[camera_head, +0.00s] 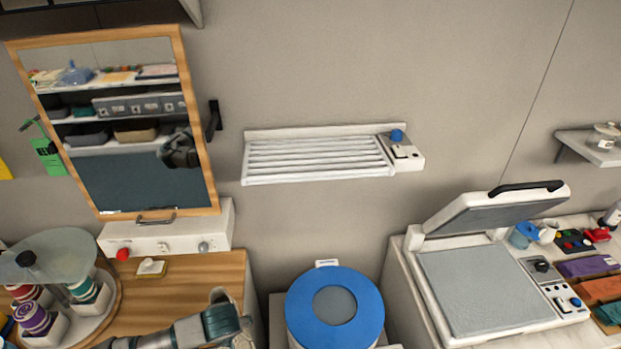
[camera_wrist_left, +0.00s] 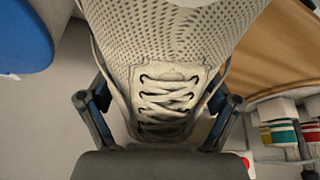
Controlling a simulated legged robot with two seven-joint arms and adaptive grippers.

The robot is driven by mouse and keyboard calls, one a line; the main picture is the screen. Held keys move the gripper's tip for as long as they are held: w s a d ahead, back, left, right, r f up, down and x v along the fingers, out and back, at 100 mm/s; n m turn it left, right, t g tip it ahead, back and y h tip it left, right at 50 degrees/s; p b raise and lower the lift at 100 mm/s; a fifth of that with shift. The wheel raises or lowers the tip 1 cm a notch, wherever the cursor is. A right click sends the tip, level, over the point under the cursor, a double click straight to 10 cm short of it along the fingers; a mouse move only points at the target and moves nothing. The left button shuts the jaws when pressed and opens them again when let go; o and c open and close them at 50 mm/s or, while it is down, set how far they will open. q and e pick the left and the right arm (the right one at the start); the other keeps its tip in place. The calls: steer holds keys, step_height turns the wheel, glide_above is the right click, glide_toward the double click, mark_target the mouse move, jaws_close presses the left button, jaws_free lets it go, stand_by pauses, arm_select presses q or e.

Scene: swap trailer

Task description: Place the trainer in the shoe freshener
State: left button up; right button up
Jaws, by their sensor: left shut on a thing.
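The trainer (camera_wrist_left: 170,45) is off-white with a dotted mesh and pale laces, and it fills the middle of the left wrist view. My left gripper (camera_wrist_left: 158,108) is shut on it, one finger on each side of the laced part. In the head view my left gripper (camera_head: 228,316) is at the bottom, over the right end of the wooden counter; the trainer is mostly hidden or out of frame there. No label marks the shoe freshener. A white slatted wall unit (camera_head: 315,158) with a blue knob and a round blue-rimmed unit (camera_head: 363,312) are in view.
A carousel with spools (camera_head: 33,318) is at the lower left. An open press (camera_head: 475,285) is at the right. The wall between the slatted unit and the blue-rimmed unit is clear.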

arm_select(q)
steer(key=w+m+h, duration=0.1)
steer(key=m, duration=0.1)
steer(key=w+d+r+m+h, duration=0.1)
steer(key=m, duration=0.1)
steer(key=shift+w+r+m, duration=0.2)
steer(key=shift+w+m, duration=0.1)
steer(key=shift+d+r, duration=0.1)
steer(key=shift+d, duration=0.2)
steer(key=shift+d, duration=0.15)
steer(key=shift+a, duration=0.2)
